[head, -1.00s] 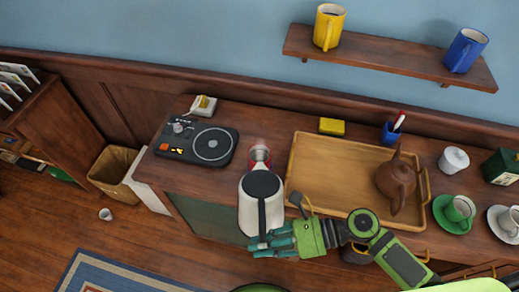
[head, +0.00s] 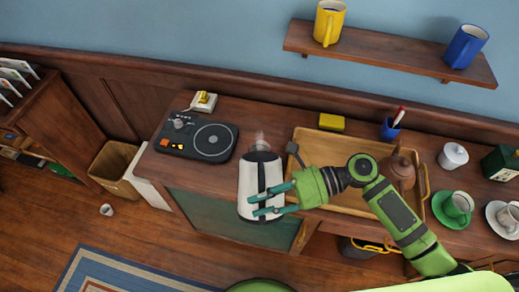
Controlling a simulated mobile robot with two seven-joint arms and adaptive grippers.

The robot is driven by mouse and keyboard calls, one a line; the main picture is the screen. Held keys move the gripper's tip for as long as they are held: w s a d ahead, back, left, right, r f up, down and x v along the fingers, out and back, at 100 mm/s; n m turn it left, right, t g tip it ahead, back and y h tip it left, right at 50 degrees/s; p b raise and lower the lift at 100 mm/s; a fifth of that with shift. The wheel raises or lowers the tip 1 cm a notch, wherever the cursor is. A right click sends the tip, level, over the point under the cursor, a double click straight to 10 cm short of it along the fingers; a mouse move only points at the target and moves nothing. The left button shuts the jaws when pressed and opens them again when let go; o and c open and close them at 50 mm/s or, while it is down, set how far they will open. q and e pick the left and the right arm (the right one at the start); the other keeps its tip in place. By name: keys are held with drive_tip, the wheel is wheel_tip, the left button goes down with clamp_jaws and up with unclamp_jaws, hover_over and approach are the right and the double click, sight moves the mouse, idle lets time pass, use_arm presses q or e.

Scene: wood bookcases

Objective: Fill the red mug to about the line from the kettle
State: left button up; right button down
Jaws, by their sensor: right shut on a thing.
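The white kettle (head: 251,178) with a black handle is held over the front part of the counter, strongly tilted with its top end toward the wall. My right gripper (head: 268,201) is shut on its handle from the right. A pale reddish shape, apparently the red mug (head: 260,137), shows just beyond the kettle's top end. The kettle hides most of it, so I cannot see the line or the water level, nor tell whether water is flowing. My left gripper is not in view.
A black hot plate (head: 212,142) stands left of the kettle. A wooden tray (head: 318,150) with a brown teapot (head: 399,170) lies to the right, partly under my right arm. A yellow block (head: 332,122) and a blue pen cup (head: 389,131) stand behind the tray.

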drive_tip(key=shift+w+d+r, duration=0.1)
drive_tip(key=shift+w+r, duration=0.05)
drive_tip(key=shift+w, duration=0.3)
